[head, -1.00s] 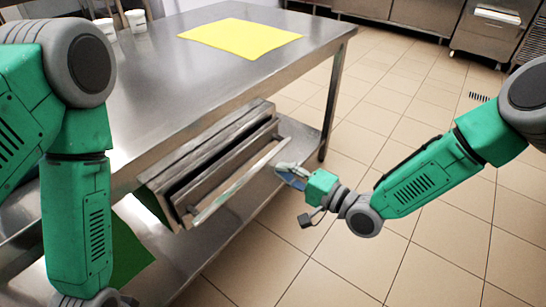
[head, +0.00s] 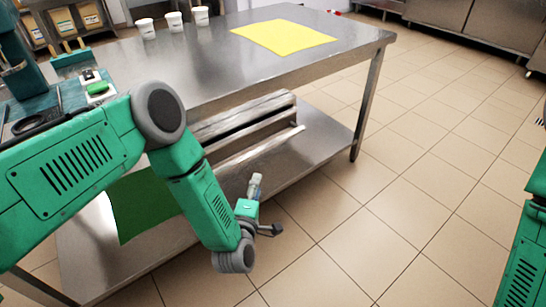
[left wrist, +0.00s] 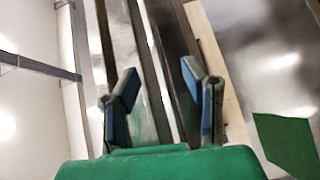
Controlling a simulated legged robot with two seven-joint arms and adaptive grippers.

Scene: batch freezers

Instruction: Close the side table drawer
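The side table drawer (head: 245,128) is a grey metal unit under the steel tabletop, with a long pale bar (head: 270,148) along its front. The bar stands out from the unit, and how far the drawer is open is hard to tell; my left arm hides its left end. My left gripper (head: 256,184) is just in front of and below the bar, fingers pointing up. In the left wrist view the left gripper (left wrist: 157,82) is open, with long metal edges of the drawer (left wrist: 150,70) beyond its fingers. My right gripper is out of view.
The steel table (head: 215,62) carries a yellow sheet (head: 285,37) and white cups (head: 174,24). A green sheet (head: 140,203) hangs or lies by the lower shelf (head: 318,140). A table leg (head: 367,105) stands at the right. Tiled floor (head: 430,190) is clear there.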

